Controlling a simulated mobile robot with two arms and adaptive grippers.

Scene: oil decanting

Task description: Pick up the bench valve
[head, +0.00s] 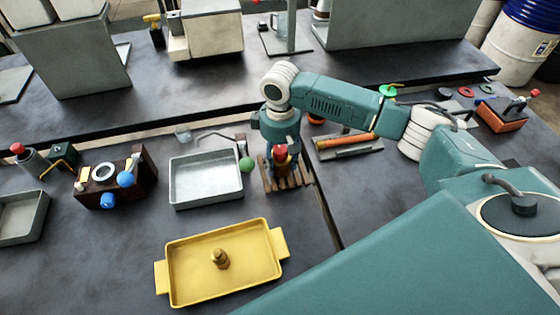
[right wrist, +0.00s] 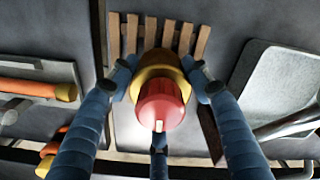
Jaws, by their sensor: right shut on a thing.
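The thing that I take for the bench valve has a red cap and a brass-yellow collar (head: 281,153). It is at the wooden slatted rack (head: 296,178), right of the grey tray. My right gripper (head: 281,164) points down over the rack, its blue fingers shut around this piece. In the right wrist view my gripper (right wrist: 161,80) holds the valve (right wrist: 160,104) from several sides, with the slats behind. The fingers hide its lower part, and I cannot tell whether it touches the rack. My left gripper is not in view.
A grey tray (head: 177,190) with a bent pipe and green ball at its rim stands left of the rack. A yellow tray (head: 185,285) holding a brass piece lies in front. A brown box (head: 112,197) with blue knobs is further left. Orange-handled tools (head: 345,142) lie right.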

